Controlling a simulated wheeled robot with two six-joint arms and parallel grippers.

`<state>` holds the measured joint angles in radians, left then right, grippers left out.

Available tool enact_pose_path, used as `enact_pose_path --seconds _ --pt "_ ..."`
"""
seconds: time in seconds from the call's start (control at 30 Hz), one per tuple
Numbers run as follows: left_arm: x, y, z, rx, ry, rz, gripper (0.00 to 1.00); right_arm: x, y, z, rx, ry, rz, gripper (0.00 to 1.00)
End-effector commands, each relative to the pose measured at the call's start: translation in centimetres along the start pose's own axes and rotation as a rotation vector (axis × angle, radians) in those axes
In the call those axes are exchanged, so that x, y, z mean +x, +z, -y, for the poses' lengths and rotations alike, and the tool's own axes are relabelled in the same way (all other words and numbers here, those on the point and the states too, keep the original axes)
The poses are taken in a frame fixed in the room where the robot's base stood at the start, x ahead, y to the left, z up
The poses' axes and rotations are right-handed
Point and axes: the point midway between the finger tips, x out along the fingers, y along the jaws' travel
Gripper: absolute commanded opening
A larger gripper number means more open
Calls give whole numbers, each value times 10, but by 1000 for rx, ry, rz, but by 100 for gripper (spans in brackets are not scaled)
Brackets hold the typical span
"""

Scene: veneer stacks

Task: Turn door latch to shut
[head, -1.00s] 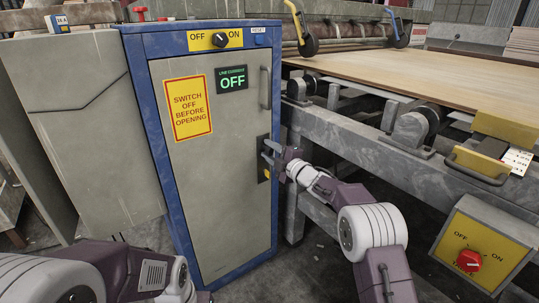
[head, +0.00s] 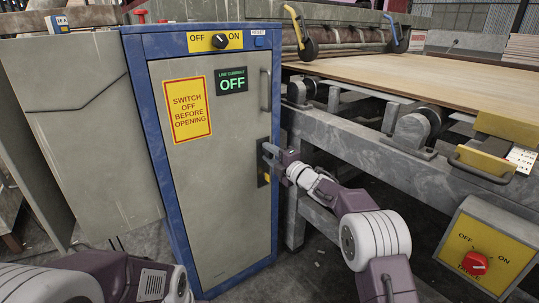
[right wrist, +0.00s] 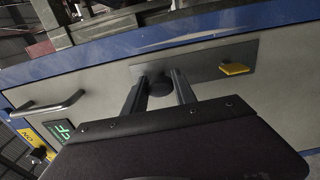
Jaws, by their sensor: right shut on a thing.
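The grey cabinet door (head: 215,215) sits flush in its blue frame. Its latch has a dark plate (head: 263,145) on the right edge of the door, with a yellow mark (head: 266,179) low on it. In the right wrist view the plate (right wrist: 205,62) and yellow piece (right wrist: 235,69) show too. My right gripper (head: 270,155) is at the latch. In the right wrist view its two fingers (right wrist: 160,88) are on either side of the dark round latch part (right wrist: 160,84), shut on it. The fingers hide much of the latch. My left arm shows at lower left, its gripper out of view.
A vertical door handle (head: 265,88) is above the latch. The off/on knob (head: 219,41) is on top, and the display (head: 231,80) reads OFF. A grey machine frame (head: 350,140) stands close at right, with a yellow box bearing a red switch (head: 474,263).

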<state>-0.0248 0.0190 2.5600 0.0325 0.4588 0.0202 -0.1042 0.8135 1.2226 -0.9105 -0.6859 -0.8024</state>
Motion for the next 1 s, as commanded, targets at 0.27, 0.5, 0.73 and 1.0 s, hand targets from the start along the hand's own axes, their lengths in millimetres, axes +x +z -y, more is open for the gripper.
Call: enact_pose_path --seconds 0.27,0.5,0.73,1.0 --pt "0 0 0 0 0 0 55 0 0 1 -2 -1 -1 55" --pt "0 0 0 0 0 0 55 -1 0 0 0 0 0 55" --pt "-8 -1 0 0 0 0 55 -25 1 -2 2 -2 2 55" --pt "-25 -3 0 0 0 0 55 -72 0 -2 1 -3 2 55"
